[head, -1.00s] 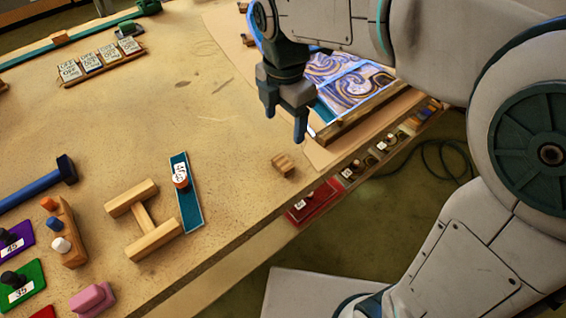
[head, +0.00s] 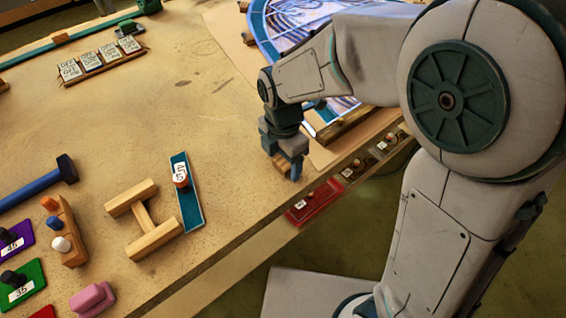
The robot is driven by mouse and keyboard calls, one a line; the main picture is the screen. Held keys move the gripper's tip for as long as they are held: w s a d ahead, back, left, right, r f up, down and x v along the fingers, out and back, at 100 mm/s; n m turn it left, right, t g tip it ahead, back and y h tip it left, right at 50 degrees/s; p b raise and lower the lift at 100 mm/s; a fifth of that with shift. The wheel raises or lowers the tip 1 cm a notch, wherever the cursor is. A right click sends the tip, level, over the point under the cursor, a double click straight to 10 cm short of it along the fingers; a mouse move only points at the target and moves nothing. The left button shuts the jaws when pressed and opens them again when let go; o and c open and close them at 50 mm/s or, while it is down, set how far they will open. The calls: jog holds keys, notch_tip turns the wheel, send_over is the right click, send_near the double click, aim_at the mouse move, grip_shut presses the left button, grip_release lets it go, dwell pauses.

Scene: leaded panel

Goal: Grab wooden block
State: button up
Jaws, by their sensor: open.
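The small wooden block (head: 282,162) lies on the table near its front edge, partly hidden by my gripper (head: 286,169). My gripper points down right at the block, its fingers open and low over it, with a bit of the wood showing by the fingers. I cannot tell whether the fingers touch the block. A larger H-shaped wooden piece (head: 145,219) lies apart to the left.
A teal strip (head: 187,206) with a knob lies between the H-shaped piece and my gripper. The leaded panel (head: 285,22) is behind my arm. A blue-handled hammer (head: 40,186) lies far left. Red plate (head: 315,204) sits below the table edge. The table's middle is clear.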

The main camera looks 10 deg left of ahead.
jog(key=c, duration=1.1)
jog(key=shift+o, duration=0.2)
jog(key=shift+r, duration=0.15)
